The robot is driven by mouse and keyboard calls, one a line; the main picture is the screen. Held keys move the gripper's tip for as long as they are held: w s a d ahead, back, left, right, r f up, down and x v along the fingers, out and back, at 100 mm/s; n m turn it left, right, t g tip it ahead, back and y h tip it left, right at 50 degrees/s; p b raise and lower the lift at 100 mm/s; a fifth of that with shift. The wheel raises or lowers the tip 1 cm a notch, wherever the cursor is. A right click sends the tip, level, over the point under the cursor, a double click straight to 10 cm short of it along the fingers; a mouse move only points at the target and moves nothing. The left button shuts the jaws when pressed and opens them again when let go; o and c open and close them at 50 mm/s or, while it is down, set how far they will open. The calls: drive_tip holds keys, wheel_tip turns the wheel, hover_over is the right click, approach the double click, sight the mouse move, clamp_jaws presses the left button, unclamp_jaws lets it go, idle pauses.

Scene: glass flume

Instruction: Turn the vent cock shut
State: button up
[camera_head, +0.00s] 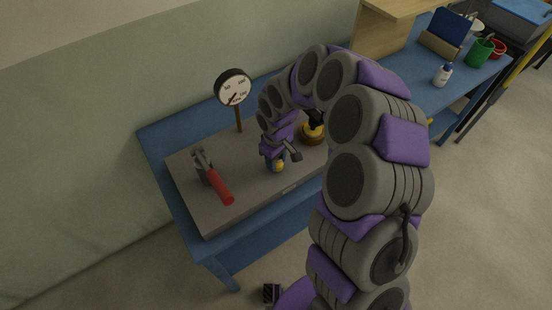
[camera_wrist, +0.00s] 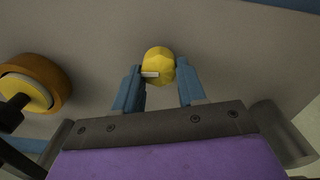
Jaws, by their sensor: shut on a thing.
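A small rounded yellow knob with a pale bar on its side, apparently the vent cock (camera_wrist: 159,62), stands on the grey board. How far the knob is turned I cannot tell.
The grey board (camera_head: 245,195) lies on a blue bench (camera_head: 190,231). A red-handled lever (camera_head: 221,188) is at its left, a dial gauge (camera_head: 234,87) behind. An orange-rimmed round fitting (camera_wrist: 38,82) is left of my gripper in the wrist view. A bottle (camera_head: 443,75) stands on the far bench.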

drive_tip(key=shift+c, duration=1)
drive_tip(key=shift+m+p, duration=0.5)
drive_tip(key=shift+p, duration=0.1)
drive_tip(key=o, duration=1)
drive_tip(key=shift+o, duration=0.2)
drive_tip(key=shift+r, duration=0.1)
wheel_tip(320, 180, up, 17)
drive_tip(key=p, duration=0.3)
drive_tip(key=shift+w, duration=0.1)
